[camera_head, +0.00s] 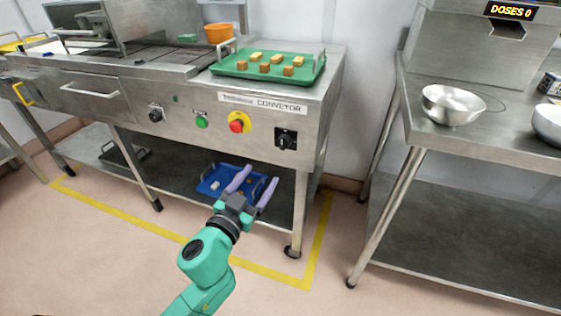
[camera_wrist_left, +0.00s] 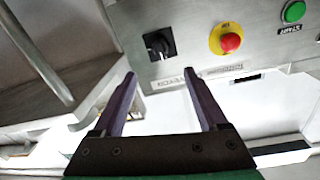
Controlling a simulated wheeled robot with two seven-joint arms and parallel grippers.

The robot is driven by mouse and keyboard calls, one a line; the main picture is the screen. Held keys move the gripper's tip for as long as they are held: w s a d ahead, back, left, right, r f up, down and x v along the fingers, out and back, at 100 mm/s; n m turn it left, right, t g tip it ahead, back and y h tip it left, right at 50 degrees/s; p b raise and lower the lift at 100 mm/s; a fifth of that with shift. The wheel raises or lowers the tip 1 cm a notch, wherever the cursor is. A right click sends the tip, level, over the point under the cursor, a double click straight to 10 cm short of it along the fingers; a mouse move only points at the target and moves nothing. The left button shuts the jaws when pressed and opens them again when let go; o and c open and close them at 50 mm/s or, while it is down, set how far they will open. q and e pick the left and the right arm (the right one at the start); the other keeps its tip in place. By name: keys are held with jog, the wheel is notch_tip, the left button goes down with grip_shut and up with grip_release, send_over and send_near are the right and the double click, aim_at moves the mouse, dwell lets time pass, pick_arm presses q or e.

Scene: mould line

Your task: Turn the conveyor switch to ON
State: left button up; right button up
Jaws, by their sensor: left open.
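The conveyor machine's front panel carries a black rotary switch (camera_head: 286,138) at its right end, below the CONVEYOR label (camera_head: 262,103). In the left wrist view the same switch (camera_wrist_left: 159,44) shows upside down, with a dark knob on a square plate; its ON and OFF marks are too small to read. My left gripper (camera_head: 260,174) is open and empty, with two purple fingers, below and in front of the switch. In the left wrist view the gripper (camera_wrist_left: 160,76) has the switch beyond and between its fingertips, apart from it. My right gripper is not in view.
A red stop button (camera_head: 236,126) on yellow and a green button (camera_head: 202,121) sit left of the switch. A green tray (camera_head: 225,68) with several small blocks is on top. A blue tray (camera_head: 206,186) lies on the lower shelf. A steel table (camera_head: 420,125) stands right.

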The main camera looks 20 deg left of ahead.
aim_at(281, 146)
pick_arm(q)
jog(key=w, duration=0.4)
jog(key=w+d, duration=0.1)
jog(key=w, duration=0.8)
jog(key=shift+w+d+p, duration=0.35)
jog(key=shift+w, duration=0.05)
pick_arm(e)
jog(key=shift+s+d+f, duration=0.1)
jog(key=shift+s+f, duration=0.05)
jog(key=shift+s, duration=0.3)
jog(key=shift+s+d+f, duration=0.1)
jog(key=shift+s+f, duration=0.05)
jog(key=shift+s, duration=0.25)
pick_arm(q)
grip_shut()
